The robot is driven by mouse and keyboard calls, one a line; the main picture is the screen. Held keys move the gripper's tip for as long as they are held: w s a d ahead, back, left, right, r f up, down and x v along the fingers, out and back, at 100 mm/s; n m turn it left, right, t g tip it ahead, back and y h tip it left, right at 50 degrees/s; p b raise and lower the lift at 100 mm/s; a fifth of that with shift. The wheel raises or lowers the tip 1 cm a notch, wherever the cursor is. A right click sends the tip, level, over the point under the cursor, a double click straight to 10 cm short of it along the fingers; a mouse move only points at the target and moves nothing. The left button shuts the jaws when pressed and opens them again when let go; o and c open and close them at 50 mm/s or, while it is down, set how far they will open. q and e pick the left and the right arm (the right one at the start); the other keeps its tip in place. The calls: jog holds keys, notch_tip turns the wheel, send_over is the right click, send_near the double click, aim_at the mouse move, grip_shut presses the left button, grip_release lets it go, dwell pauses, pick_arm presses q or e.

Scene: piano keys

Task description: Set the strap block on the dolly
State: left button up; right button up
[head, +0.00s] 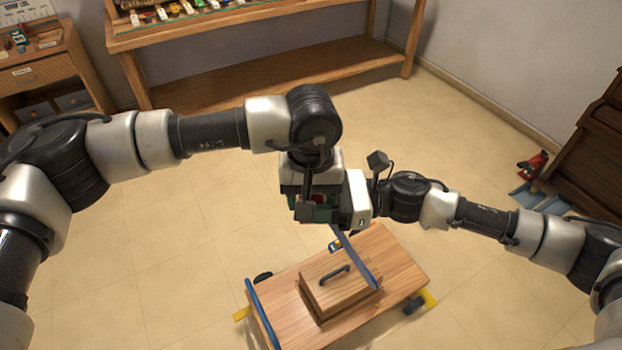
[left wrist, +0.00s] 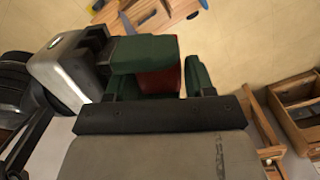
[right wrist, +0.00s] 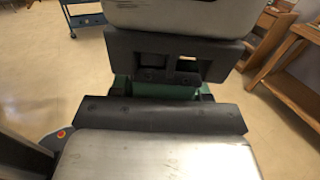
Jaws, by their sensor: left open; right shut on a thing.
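The dolly (head: 400,270) is a low wooden platform with a blue bar along its left end, standing on the floor. A wooden block with a black handle (head: 338,288) rests on it. A green and red piece (head: 320,207), which I take to be the strap block, is above the dolly's far side. My right gripper (head: 345,203) is shut on it from the right. My left gripper (head: 312,205) is open close around it from above. The piece also shows in the left wrist view (left wrist: 145,55), green with a red middle. The grippers hide much of it.
A workbench (head: 260,70) stands at the back, a cabinet (head: 40,75) at the far left. A dark wooden piece of furniture (head: 595,150) stands at the right. The floor around the dolly is clear.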

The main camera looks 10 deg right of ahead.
pick_arm(q)
jog(key=shift+f, duration=0.25)
jog(key=c, duration=0.4)
jog(key=shift+c, duration=0.9)
pick_arm(e)
jog(key=o, duration=1)
